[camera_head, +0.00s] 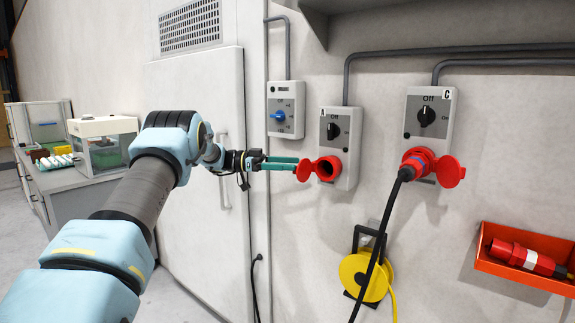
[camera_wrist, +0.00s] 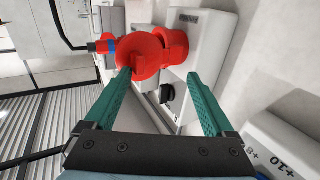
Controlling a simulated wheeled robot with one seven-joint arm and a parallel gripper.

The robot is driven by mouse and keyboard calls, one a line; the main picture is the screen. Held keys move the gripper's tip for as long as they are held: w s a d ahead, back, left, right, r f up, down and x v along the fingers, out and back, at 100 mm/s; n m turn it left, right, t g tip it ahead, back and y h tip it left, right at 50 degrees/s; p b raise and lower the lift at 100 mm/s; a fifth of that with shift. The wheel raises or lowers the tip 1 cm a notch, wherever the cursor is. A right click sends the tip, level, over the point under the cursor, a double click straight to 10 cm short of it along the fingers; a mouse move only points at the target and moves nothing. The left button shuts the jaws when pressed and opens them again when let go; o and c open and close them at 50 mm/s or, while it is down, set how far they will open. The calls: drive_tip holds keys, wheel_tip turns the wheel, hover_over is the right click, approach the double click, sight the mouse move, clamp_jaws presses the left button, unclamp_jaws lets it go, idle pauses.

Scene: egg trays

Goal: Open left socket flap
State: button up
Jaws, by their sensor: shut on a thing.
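The left socket box (camera_head: 341,140) is grey with a black switch marked Off, and its red socket (camera_head: 328,168) shows a dark, uncovered opening. Its round red flap (camera_head: 303,170) stands swung out to the left; it also shows in the wrist view (camera_wrist: 138,55). My gripper (camera_head: 296,165) is at the flap from the left, its green fingers roughly level. The left fingertip overlaps the flap; the right finger's contact is not clear.
The right socket box (camera_head: 430,123), marked C, holds a red plug (camera_head: 416,164) with a black cable hanging down. A small blue-switch box (camera_head: 286,109) is at left. A yellow cable reel (camera_head: 366,275) hangs below. An orange bin (camera_head: 522,262) is at lower right.

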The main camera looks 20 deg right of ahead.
drive_tip(key=shift+d+r, duration=0.3)
drive_tip(key=b+v, duration=0.3)
drive_tip(key=v, duration=0.8)
drive_tip(key=shift+a+f+b, duration=0.25)
drive_tip(key=shift+f+b, duration=0.05)
drive_tip(key=shift+b, duration=0.05)
drive_tip(key=shift+s, duration=0.1)
drive_tip(key=shift+c, duration=0.3)
